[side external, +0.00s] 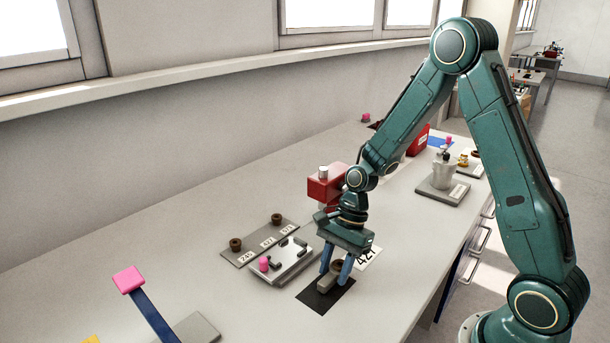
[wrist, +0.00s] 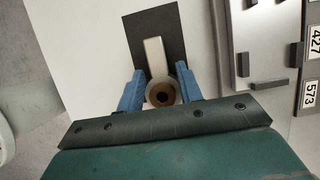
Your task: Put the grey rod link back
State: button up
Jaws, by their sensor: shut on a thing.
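The grey rod link (side external: 325,283) has a short bar and a round end with a brown-lined hole. In the wrist view the link (wrist: 154,58) points away from my gripper (wrist: 160,86), with its round end between the blue fingers. In the side view my gripper (side external: 336,271) points down and is shut on the link. The link is over the black mat (side external: 322,302), which also shows in the wrist view (wrist: 140,25). I cannot tell whether the link touches the mat.
A light metal fixture (side external: 285,262) with dark blocks and a pink knob (side external: 264,263) stands left of the mat. Behind it, a grey numbered board (side external: 245,250) carries brown rings. A red block (side external: 325,188) stands behind my gripper.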

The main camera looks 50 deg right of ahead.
jog(key=shift+f, duration=0.25)
jog(key=shift+f, duration=0.15)
jog(key=o, duration=1.2)
jog(key=v, duration=1.2)
